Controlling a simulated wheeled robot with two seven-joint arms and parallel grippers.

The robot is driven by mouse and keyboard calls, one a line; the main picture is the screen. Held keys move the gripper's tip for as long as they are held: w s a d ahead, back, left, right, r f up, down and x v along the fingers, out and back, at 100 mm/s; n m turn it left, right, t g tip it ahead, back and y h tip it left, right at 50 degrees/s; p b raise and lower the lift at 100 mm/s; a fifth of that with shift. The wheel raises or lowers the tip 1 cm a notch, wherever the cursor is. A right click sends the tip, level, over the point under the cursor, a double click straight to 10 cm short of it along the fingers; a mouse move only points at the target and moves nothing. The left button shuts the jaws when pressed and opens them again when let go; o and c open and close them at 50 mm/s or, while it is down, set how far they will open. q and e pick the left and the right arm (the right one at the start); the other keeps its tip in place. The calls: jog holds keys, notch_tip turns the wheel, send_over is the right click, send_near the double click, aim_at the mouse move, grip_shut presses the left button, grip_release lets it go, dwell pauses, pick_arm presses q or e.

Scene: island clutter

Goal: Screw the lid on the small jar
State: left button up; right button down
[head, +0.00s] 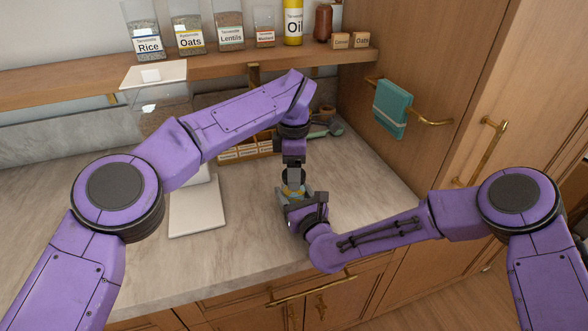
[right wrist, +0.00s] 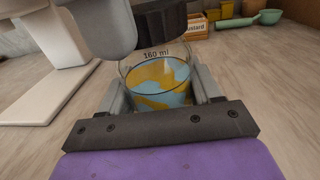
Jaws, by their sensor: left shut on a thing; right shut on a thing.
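The small jar (right wrist: 158,80) is clear glass marked "160 ml", with a yellow and blue pattern or contents. It stands upright between the fingers of my right gripper (right wrist: 160,92), which is shut on it. In the head view the jar is mostly covered by both grippers. My left gripper (head: 293,172) points down from above the jar and is shut on the dark ribbed lid (right wrist: 160,24). The lid shows over the jar's mouth in the right wrist view, where the rim looks uncovered on the near side. Whether the lid touches the rim is unclear.
A white stand (head: 197,212) with a flat base is left of the jar. Behind are a wooden crate (right wrist: 184,26) labelled mustard and a green scoop (right wrist: 262,18). A shelf (head: 220,66) of labelled containers runs along the back. The counter to the right is clear.

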pick_arm(q)
jog(key=shift+w+a+m, duration=0.15)
jog(key=shift+m, duration=0.25)
pick_arm(e)
jog(key=shift+s+a, duration=0.1)
jog(key=shift+a, duration=0.05)
pick_arm(q)
jog(key=o, duration=1.1)
jog(key=shift+c, duration=0.2)
jog(key=shift+o, duration=0.6)
jog(key=shift+r, duration=2.3)
jog(key=shift+c, duration=0.2)
